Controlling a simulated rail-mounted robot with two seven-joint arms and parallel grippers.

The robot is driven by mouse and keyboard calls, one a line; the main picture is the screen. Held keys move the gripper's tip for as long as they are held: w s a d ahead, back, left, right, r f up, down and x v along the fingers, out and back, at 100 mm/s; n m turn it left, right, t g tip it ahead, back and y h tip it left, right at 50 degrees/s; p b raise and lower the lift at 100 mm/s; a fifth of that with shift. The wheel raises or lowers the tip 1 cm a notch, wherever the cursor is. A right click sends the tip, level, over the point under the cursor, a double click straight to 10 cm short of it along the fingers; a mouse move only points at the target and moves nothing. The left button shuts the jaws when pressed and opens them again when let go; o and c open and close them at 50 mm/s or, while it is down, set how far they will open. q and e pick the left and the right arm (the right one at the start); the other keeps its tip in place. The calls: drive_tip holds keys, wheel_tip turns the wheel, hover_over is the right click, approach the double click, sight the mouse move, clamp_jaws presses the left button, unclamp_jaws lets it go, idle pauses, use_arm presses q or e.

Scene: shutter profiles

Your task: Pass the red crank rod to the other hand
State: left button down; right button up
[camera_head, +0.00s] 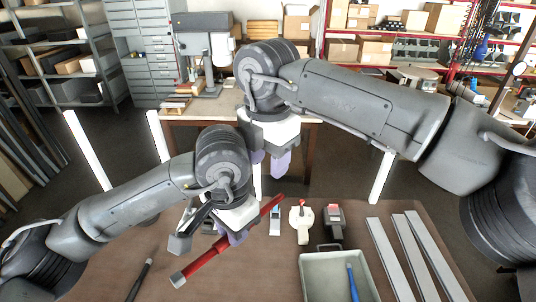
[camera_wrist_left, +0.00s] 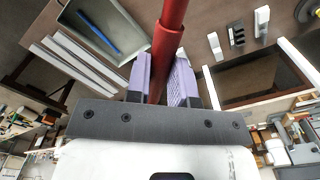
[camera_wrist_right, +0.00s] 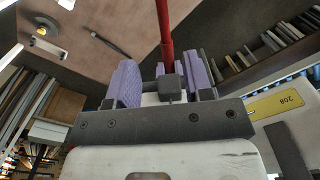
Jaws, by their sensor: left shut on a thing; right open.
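The red crank rod (camera_head: 205,258) slants over the brown table, its grey-tipped end low at the left and its other end up at the right. My left gripper (camera_head: 235,236) is shut on the rod, which shows between its purple fingers in the left wrist view (camera_wrist_left: 166,45). My right gripper (camera_head: 269,160) is open and empty, above and behind the rod's upper right end. In the right wrist view the rod (camera_wrist_right: 165,30) lines up with the gap between the open fingers; I cannot tell its distance. A dark block also shows there.
A grey tray (camera_head: 310,262) with a blue tool (camera_head: 352,283) stands at front right. Several pale metal profiles (camera_head: 412,258) lie right of it. Small tools, one with a red knob (camera_head: 303,212), lie behind it. A black tool (camera_head: 139,280) lies at front left.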

sight(268, 202)
wheel_tip(268, 202, down, 11)
drive_tip(key=shift+f, duration=0.15)
idle(0.4)
clamp_jaws()
use_arm(q)
drive_tip(key=c, duration=0.9)
unclamp_jaws()
drive_tip(key=shift+r, duration=0.1)
